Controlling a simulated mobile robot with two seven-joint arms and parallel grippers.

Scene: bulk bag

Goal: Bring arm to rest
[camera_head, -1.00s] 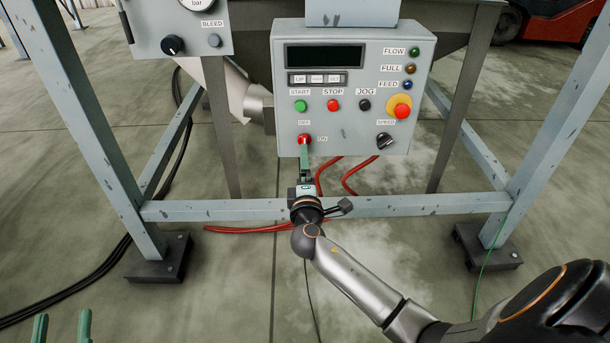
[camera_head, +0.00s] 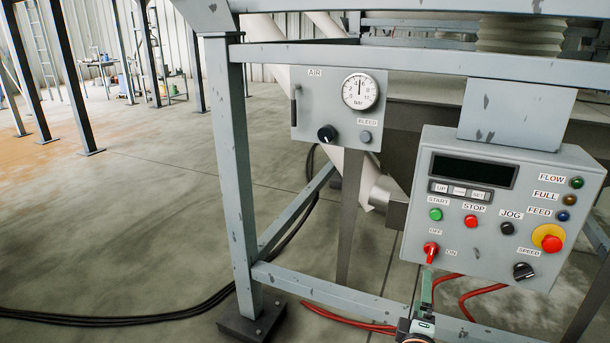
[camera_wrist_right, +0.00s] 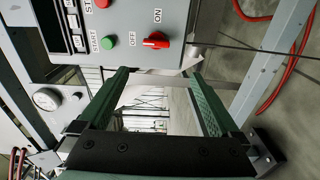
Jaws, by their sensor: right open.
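My right gripper (camera_head: 427,275) shows at the bottom of the head view, its green fingers pointing up just below the red OFF/ON switch (camera_head: 431,251) on the grey control box (camera_head: 455,235). In the right wrist view the two green fingers (camera_wrist_right: 156,76) stand apart with nothing between them. The red switch (camera_wrist_right: 156,41) lies beyond the fingertips there, and I see a gap between it and them. Most of my right arm is below the head view's edge. My left gripper is not in view.
A grey frame post (camera_head: 240,170) and a low crossbar (camera_head: 340,295) stand around the box. An air panel (camera_head: 338,105) with a gauge hangs to the left. Red hoses (camera_head: 350,320) run beneath. The floor at left is open, with black cables (camera_head: 120,320).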

